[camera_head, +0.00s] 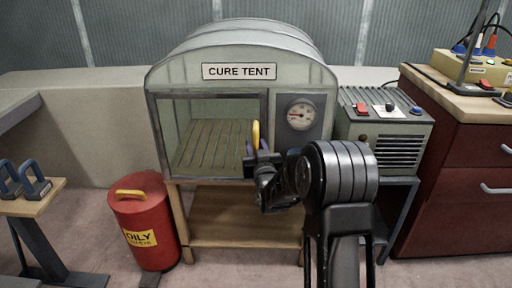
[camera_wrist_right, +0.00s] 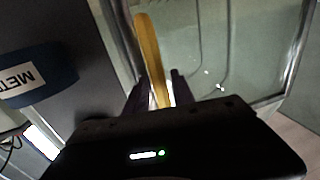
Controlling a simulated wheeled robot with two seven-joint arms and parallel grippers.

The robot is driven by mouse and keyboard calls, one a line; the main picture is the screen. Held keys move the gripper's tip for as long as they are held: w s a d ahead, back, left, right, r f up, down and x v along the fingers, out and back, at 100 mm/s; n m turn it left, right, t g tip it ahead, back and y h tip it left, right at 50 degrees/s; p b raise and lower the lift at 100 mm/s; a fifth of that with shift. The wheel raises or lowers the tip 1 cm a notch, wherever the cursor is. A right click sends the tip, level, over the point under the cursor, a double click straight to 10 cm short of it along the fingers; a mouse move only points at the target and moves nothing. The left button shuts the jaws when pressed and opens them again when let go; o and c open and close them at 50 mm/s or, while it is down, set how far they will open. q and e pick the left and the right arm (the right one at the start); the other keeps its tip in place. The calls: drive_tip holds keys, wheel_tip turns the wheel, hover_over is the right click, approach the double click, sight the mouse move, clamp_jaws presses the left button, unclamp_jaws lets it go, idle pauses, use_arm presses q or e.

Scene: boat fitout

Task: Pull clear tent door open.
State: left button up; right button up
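The cure tent (camera_head: 240,52) is a rounded grey cabinet with a clear door (camera_head: 207,130) on the left of its front. The door looks closed; slats show through it. Its yellow handle (camera_head: 256,134) stands upright near the door's right edge. My right gripper (camera_head: 250,163) is at the handle's lower part, partly hidden by my arm. In the right wrist view, the yellow handle (camera_wrist_right: 151,55) runs down between the dark fingers of my right gripper (camera_wrist_right: 160,88), which look closed around it. The clear door (camera_wrist_right: 215,45) also shows there. My left gripper is not in view.
A round gauge (camera_head: 301,115) is right of the door. A red oily-waste can (camera_head: 125,212) stands at the lower left, near the tent's wooden stand (camera_head: 235,217). A grey control unit (camera_head: 385,130) stands to the right, before a red cabinet (camera_head: 455,180).

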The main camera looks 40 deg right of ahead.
clamp_jaws()
idle(1.1)
